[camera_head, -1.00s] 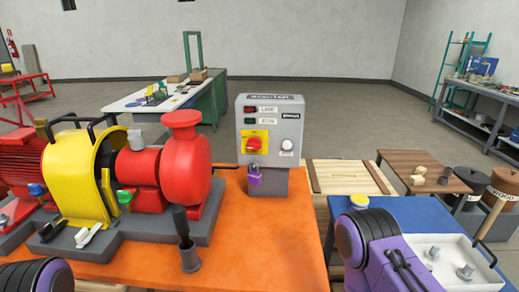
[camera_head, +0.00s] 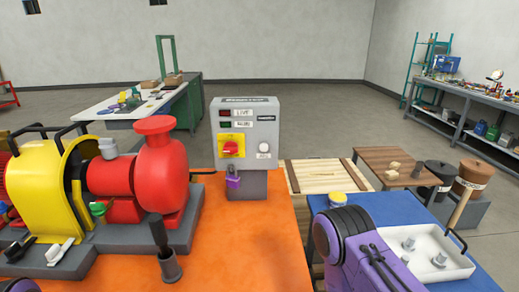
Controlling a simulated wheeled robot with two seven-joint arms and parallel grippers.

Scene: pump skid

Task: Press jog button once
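A grey control box (camera_head: 243,135) stands upright on a grey post at the back of the orange bench (camera_head: 240,250). Its front has a white round button (camera_head: 264,148) at the lower right, with a label too small to read. A red rotary switch on a yellow plate (camera_head: 231,147) is at its left, with a purple padlock (camera_head: 233,182) hanging below. Two labelled indicators, red and green, are above. A purple and black part of my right arm shows at the lower right, apart from the box. Neither gripper shows.
A red and yellow pump set (camera_head: 110,187) fills the bench's left side. A dark handle in a grey socket (camera_head: 168,262) stands in front. A wooden crate (camera_head: 325,176) and a blue table (camera_head: 385,210) with a white tray (camera_head: 440,262) are at right.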

